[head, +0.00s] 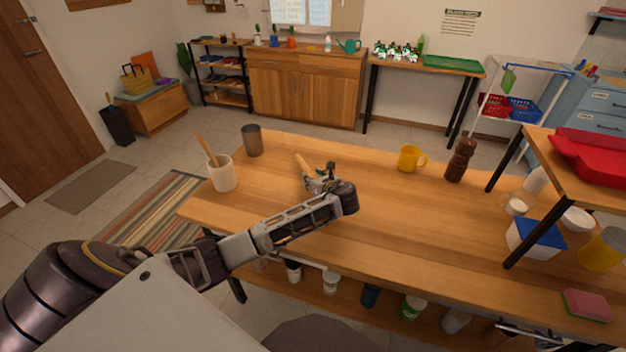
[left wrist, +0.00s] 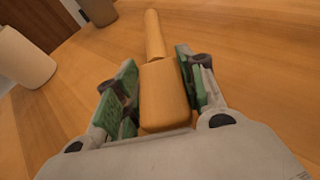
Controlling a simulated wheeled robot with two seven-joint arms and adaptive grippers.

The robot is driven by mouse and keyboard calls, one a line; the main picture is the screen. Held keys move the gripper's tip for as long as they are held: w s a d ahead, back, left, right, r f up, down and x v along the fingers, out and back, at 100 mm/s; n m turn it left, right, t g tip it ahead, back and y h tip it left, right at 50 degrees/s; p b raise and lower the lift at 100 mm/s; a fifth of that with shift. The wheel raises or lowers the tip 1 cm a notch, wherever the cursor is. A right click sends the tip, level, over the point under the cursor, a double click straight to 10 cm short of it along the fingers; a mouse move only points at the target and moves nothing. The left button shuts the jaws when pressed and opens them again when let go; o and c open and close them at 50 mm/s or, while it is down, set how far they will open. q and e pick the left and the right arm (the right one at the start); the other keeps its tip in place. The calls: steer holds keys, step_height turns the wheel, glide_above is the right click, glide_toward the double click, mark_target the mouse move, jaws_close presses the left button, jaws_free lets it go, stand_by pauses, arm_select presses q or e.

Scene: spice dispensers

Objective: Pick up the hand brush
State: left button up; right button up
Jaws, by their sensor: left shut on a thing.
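The hand brush (left wrist: 163,95) is wooden, with a narrow handle and a wider block. In the left wrist view its block lies between the green pads of my left gripper (left wrist: 160,92), which is shut on it. The handle points away from the gripper. In the head view the handle of the brush (head: 301,163) shows just beyond my left gripper (head: 318,181), low over the wooden table (head: 400,220). The gripper hides the rest of the brush, and I cannot tell if it touches the table. My right gripper is not in view.
A cream crock (head: 223,176) with a wooden handle in it and a dark cup (head: 252,141) stand to the left. A yellow mug (head: 410,158) and a brown pepper mill (head: 460,159) stand to the right. The table between them and my gripper is clear.

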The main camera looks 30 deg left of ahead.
arm_select(q)
steer(key=shift+r, duration=0.75)
step_height(320, 180, up, 7)
steer(key=shift+f+p, duration=0.1)
steer(key=shift+p, duration=0.55)
steer(key=shift+r, duration=0.75)
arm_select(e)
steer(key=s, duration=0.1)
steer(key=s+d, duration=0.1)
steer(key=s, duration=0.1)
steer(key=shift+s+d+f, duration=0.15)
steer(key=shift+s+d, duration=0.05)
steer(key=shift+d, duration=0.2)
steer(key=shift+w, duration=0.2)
